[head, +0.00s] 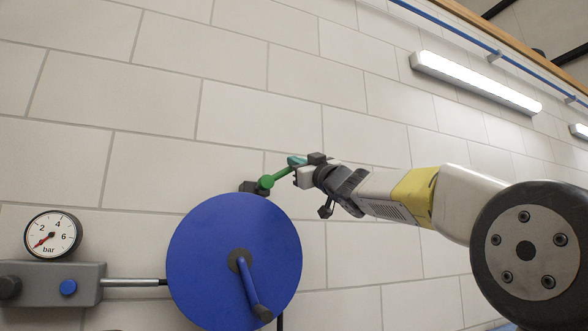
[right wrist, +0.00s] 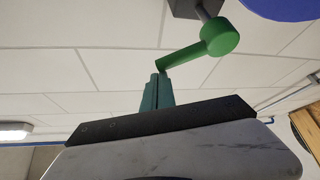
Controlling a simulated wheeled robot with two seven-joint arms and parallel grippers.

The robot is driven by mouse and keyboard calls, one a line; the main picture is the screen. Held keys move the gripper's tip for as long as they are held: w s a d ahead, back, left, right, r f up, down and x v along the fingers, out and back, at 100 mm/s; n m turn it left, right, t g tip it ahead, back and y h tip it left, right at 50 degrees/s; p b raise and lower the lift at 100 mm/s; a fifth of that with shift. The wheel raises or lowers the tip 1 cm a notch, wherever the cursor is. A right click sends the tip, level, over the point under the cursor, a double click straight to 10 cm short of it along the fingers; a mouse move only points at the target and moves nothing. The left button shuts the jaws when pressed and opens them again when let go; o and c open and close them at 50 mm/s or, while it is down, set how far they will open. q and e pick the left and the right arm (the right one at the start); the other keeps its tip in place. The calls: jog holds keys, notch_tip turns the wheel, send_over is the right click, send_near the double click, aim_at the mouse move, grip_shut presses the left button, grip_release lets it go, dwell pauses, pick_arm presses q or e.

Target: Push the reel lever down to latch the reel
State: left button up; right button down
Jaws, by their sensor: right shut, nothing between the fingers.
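The blue reel (head: 205,250) is a large round disc on the tiled wall, with a blue crank on its face; its edge shows in the right wrist view (right wrist: 280,8). The green reel lever (head: 268,181) sits just above the reel's upper right edge, beside a dark block. Its thin arm slopes up to the right. In the right wrist view the lever (right wrist: 218,38) has a thick round end by the grey block. My right gripper (head: 296,161) is shut and empty, its teal fingertips (right wrist: 160,76) at the lever's thin end. I cannot tell whether they touch. My left gripper is not in view.
A pressure gauge (head: 52,232) stands on a grey unit (head: 50,284) at the lower left, joined to the reel by a metal rod (head: 132,283). A lit lamp (head: 475,82) is at the upper right. The wall above the lever is clear.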

jog(key=shift+f, duration=0.1)
jog(key=shift+w+d+f+m+t+h, duration=0.1)
jog(key=shift+d+f+m+t+h, duration=0.25)
jog(key=shift+f+m, duration=0.35)
jog(key=shift+w+d+f+m+t+h, duration=0.15)
jog(key=shift+d+f+m+t+h, duration=0.1)
jog(key=shift+f+m+h, duration=0.4)
jog(key=shift+w+d+f+m+t+h, duration=0.1)
jog(key=shift+d+f+m+t+h, duration=0.15)
jog(key=shift+f+m, duration=0.5)
jog(key=shift+f, duration=0.25)
